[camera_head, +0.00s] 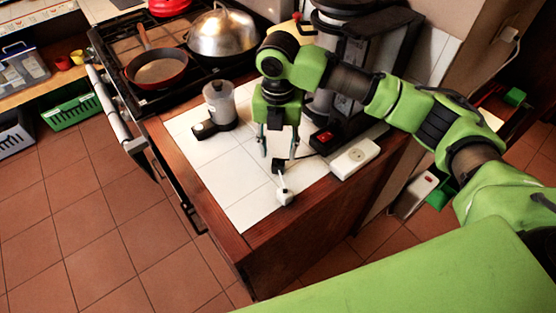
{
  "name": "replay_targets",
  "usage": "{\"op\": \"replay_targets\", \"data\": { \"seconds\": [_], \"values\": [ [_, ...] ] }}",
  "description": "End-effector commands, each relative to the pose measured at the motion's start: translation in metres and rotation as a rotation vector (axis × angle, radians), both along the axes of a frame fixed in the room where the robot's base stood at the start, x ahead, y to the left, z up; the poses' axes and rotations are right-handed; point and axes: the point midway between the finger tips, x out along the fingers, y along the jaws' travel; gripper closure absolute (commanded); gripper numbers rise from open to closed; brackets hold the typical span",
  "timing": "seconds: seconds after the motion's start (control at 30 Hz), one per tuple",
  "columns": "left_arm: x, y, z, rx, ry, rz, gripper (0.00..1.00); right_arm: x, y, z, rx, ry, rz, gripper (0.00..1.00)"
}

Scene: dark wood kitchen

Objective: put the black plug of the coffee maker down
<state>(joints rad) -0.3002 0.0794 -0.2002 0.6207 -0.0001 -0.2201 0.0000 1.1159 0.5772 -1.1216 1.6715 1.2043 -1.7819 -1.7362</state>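The black plug (279,166) is a small dark piece at the white tiled counter, just below my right gripper's fingertips. A thin dark cable runs from it to the right, toward the black coffee maker (334,128) with its red switch. My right gripper (279,155) points down above the counter, beside the coffee maker. Its two fingers stand apart and nothing shows clamped between them. I cannot tell whether a fingertip touches the plug. My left gripper is not in view.
A small white piece (284,197) lies in front of the plug. A white socket block (354,158) lies at the right. A grinder-like jar (219,105) stands at the left. The stove (120,50) holds a pan and a domed lid. The front-left tiles are clear.

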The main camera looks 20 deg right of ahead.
Motion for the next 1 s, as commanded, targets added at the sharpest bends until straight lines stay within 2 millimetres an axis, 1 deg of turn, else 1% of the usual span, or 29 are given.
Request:
{"op": "replay_targets", "data": {
  "seconds": [0.03,0.2,0.3,0.4,0.57,1.0],
  "values": [
    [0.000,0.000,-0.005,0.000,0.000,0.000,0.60,0.001,0.001,0.011,0.001,-0.004,0.001,0.60],
    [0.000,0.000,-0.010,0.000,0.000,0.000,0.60,0.001,0.001,0.045,0.002,-0.003,0.001,0.60],
    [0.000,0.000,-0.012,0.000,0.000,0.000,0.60,0.000,0.001,0.059,0.000,-0.001,0.000,0.60],
    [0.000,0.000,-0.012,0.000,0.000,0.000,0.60,0.000,0.001,0.068,0.001,0.000,0.000,0.60],
    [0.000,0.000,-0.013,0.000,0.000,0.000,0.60,0.000,0.000,0.072,0.000,0.002,0.000,0.60],
    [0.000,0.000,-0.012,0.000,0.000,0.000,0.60,0.000,0.000,0.072,0.000,0.002,0.000,0.60]
  ]
}}
